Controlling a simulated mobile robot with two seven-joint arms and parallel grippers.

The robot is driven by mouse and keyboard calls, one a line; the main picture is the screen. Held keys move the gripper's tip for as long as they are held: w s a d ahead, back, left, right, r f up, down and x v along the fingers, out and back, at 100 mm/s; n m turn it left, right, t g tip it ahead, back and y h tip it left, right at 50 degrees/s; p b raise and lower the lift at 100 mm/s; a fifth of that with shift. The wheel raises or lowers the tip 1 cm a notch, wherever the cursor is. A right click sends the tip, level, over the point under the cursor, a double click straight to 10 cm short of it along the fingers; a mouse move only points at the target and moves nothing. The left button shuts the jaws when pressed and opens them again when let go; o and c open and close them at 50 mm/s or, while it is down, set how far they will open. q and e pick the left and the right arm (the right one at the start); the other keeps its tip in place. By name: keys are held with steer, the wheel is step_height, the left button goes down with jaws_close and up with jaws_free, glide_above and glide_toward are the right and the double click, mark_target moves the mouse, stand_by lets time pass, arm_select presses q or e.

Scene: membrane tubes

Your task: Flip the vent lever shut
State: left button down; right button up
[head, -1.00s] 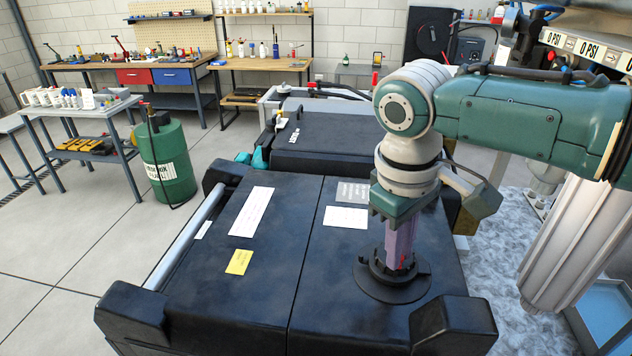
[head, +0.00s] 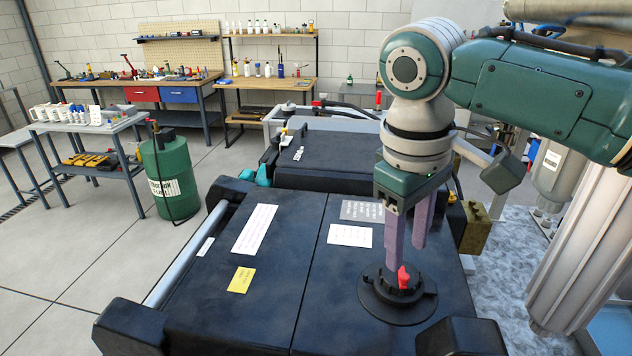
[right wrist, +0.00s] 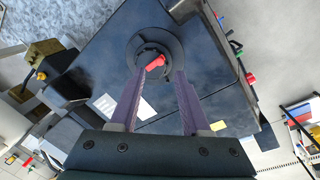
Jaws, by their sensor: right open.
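The vent is a round black fitting (head: 398,305) on the dark block's top panel. Its short red lever (head: 403,277) stands up at the middle. In the right wrist view the lever (right wrist: 155,62) lies across the middle of the black ring (right wrist: 172,42). My right gripper (head: 406,257) is open and points down just above the vent, its two purple fingers apart. In the right wrist view the lever shows beyond and between the fingertips of the gripper (right wrist: 160,76), with nothing held. I cannot tell whether a fingertip touches the fitting. My left gripper is out of view.
The dark block (head: 225,310) has raised black corners, one (head: 470,338) close to the vent's near right. White labels (head: 350,236) and a yellow note (head: 241,280) lie on top. A green drum (head: 170,178) and workbenches stand farther back.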

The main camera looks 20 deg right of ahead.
steer(key=r, duration=0.1)
steer(key=r+b, duration=0.1)
steer(key=r, duration=0.3)
steer(key=shift+s+a, duration=0.15)
steer(key=shift+a, duration=0.15)
